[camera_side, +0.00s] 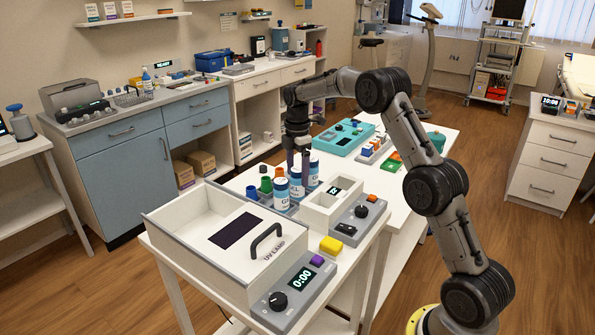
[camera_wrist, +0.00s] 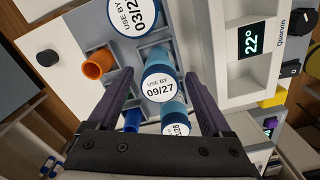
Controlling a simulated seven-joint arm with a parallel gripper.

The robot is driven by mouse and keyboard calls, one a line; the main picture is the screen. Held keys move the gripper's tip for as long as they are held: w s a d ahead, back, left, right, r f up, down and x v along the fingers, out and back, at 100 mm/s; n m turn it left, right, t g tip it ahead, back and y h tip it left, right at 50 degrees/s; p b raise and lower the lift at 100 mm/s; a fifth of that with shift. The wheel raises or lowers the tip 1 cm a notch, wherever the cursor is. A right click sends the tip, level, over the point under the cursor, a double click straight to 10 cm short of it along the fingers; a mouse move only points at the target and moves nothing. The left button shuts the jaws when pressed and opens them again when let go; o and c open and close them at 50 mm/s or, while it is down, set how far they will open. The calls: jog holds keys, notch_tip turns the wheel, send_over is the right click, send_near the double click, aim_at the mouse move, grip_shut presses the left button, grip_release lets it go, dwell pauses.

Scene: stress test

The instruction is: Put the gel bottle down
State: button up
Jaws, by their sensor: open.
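Several white-and-blue gel bottles stand in a grey-blue rack on the white table. In the wrist view, one bottle (camera_wrist: 160,86), its top marked 09/27, is between the fingers of my open gripper (camera_wrist: 159,77), with gaps visible beside it. A second bottle (camera_wrist: 133,14), marked 03/2 and cut by the frame edge, is above it in the picture; a third (camera_wrist: 175,129) is below, partly hidden by my gripper. In the side view, my gripper (camera_side: 299,163) points down over the bottles, and the front bottle (camera_side: 281,194) shows clearly.
The rack also holds an orange cup (camera_wrist: 98,64). A white warmer (camera_side: 322,214) reading 22° stands right beside the rack. A UV lamp box (camera_side: 180,235) is in front, with a yellow block (camera_side: 331,245) nearby. A teal case (camera_side: 345,137) lies behind.

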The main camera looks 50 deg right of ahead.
notch_tip(320, 180, up, 12)
jog(key=s+a+r+m+t, duration=0.2)
jog(key=s+a+r+m, duration=0.2)
jog(key=s+a+r, duration=0.35)
jog(key=s+a+f+m+t, duration=0.1)
jog(key=s+a+m, duration=0.3)
jog(key=s, duration=0.5)
jog(key=s+a+f+m+t, duration=0.1)
jog(key=s+a+m, duration=0.1)
jog(key=s+a, duration=0.6)
jog(key=s+a+f+m+t, duration=0.1)
jog(key=s+f+m, duration=0.2)
jog(key=s+f, duration=0.3)
jog(key=s, duration=0.3)
jog(key=shift+s+t, duration=0.3)
jog(key=shift+c, duration=0.2)
